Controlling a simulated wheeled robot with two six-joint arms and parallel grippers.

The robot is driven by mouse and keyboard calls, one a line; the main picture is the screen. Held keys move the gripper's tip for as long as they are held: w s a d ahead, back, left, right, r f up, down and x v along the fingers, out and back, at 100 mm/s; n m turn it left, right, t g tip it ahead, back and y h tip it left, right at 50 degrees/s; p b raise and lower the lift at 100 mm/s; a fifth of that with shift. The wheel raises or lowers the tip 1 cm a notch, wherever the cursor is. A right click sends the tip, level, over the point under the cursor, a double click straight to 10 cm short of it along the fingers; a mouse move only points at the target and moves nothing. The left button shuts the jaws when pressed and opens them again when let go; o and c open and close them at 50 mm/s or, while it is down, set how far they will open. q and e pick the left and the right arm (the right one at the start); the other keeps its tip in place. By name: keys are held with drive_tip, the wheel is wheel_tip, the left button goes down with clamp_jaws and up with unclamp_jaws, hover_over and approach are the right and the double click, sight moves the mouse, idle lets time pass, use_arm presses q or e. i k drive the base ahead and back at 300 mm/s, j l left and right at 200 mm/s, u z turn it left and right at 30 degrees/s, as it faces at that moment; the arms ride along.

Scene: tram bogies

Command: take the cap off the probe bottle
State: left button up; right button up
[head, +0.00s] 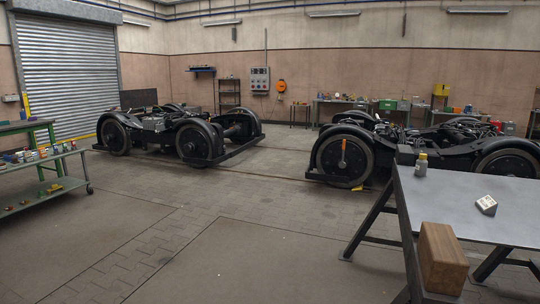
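I cannot tell at this size whether this is the probe bottle. Neither of my grippers is in view.
Bogies (190,135) stand behind. The floor left of the table is clear.

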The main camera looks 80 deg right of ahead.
sight(421, 164)
drive_tip(key=z, duration=3.8)
